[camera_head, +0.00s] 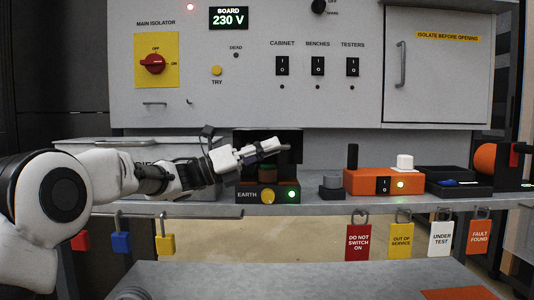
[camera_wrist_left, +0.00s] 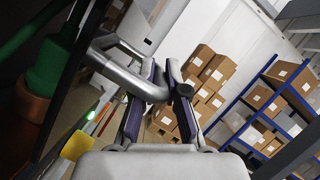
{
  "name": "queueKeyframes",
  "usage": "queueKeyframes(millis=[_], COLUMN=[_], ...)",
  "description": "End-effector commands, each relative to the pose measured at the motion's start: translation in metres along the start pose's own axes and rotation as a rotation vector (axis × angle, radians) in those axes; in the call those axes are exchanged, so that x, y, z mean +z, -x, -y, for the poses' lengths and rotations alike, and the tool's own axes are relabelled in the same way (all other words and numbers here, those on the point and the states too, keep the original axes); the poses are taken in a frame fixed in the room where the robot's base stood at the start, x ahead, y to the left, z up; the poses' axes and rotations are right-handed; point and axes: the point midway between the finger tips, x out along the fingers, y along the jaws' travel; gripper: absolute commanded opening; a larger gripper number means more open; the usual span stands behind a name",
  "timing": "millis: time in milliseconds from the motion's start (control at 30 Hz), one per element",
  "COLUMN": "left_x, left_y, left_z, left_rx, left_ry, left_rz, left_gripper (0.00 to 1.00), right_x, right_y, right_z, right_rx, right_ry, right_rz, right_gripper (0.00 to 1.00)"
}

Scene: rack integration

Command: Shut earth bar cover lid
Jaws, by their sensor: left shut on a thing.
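The earth bar unit is a dark box labelled EARTH (camera_head: 247,195) on the shelf, with a yellow button and a lit green lamp on its front. Its black cover lid (camera_head: 291,139) appears raised behind the box, partly hidden by my gripper. A green and brown post (camera_head: 268,172) stands in the box. My left gripper (camera_head: 270,149) reaches in from the left above the box. In the left wrist view its fingers (camera_wrist_left: 160,92) are shut on a grey curved lid handle (camera_wrist_left: 122,62). The post (camera_wrist_left: 48,75) shows at left there. My right gripper is not in view.
A grey bin (camera_head: 100,145) stands left of the box. The control panel (camera_head: 230,105) rises behind. Padlocks and tags hang from the shelf edge.

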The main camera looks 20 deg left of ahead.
Motion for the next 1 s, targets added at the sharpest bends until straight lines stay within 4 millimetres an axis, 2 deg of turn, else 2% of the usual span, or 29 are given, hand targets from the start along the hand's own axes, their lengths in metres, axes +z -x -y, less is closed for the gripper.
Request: queueKeyframes(millis=[300,333,367,667,833,1000], left_x=[0.001,0.001,0.001,0.001,0.002,0.002], left_y=[-0.001,-0.001,-0.001,0.001,0.021,0.065], left_z=[-0.001,-0.001,-0.001,0.0,-0.001,-0.001], left_rx=[0.003,0.003,0.003,0.001,0.002,0.001], left_ry=[-0.001,-0.001,-0.001,-0.001,0.001,0.003], left_rz=[0.002,0.002,0.002,0.002,0.004,0.006], left_gripper=[0.0,0.15,0.23,0.23,0.23,0.23], right_x=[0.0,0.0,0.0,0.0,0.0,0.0], right_y=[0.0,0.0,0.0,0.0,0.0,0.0], right_z=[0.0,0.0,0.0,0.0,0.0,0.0], right_rx=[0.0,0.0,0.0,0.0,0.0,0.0], right_ry=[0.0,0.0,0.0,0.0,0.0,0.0], right_rz=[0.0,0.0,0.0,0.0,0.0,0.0], right_gripper=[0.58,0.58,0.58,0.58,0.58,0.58])
